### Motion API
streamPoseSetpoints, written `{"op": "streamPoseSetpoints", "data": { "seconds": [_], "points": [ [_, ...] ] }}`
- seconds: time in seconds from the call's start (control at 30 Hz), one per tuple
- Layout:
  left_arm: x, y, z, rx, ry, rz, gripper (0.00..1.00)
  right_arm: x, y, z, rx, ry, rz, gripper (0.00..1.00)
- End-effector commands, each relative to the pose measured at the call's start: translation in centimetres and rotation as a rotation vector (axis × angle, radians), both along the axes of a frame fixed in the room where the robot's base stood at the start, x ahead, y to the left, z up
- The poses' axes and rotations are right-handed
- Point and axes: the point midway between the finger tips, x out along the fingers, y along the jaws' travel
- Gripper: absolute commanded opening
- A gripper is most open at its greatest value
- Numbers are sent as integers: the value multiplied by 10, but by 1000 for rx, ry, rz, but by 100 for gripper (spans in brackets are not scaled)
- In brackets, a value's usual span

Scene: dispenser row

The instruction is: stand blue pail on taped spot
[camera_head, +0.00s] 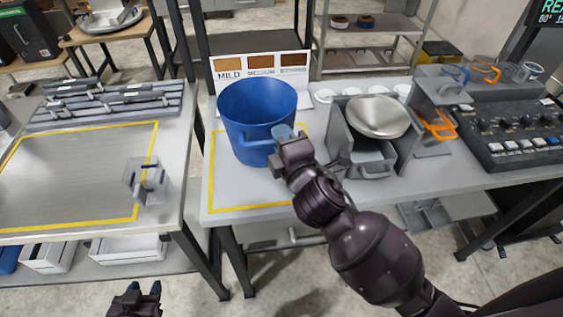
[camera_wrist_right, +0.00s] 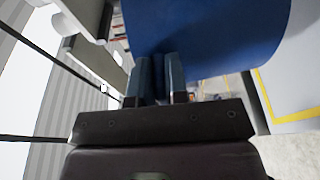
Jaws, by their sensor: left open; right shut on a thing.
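The blue pail (camera_head: 258,112) is upright at the left part of the right-hand table, over or just above the yellow-taped spot (camera_head: 212,170). I cannot tell whether its base touches the table. My right gripper (camera_head: 284,134) is shut on the pail at its near right side, by the handle. In the right wrist view the fingers (camera_wrist_right: 160,80) close against the blue pail (camera_wrist_right: 215,35), and the yellow tape (camera_wrist_right: 268,98) shows at right. My left gripper (camera_head: 136,297) is open and empty, low in front of the left table.
A grey dispenser with a round metal bowl (camera_head: 378,116) stands right of the pail. A sign with brown swatches (camera_head: 262,68) is behind it. A button console (camera_head: 515,130) is at right. The left table has another taped area (camera_head: 75,180) and a small clear fixture (camera_head: 146,180).

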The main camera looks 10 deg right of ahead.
Motion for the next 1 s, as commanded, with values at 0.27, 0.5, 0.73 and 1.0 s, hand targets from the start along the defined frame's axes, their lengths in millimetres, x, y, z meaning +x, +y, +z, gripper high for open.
{"op": "streamPoseSetpoints", "data": {
  "seconds": [0.27, 0.5, 0.73, 1.0],
  "points": [
    [1, 0, -4, 0, -4, 0, 43, 0, 0, -31, 1, -3, 0, 0],
    [2, -1, -10, 0, -5, 0, 43, 0, 0, -60, 2, 0, -1, 0],
    [4, -1, -11, 0, -8, -2, 43, 0, 0, -74, 0, -2, 0, 0],
    [6, -1, -8, -1, -14, -3, 43, 0, 0, -75, 0, 0, 0, 20]
  ]
}}
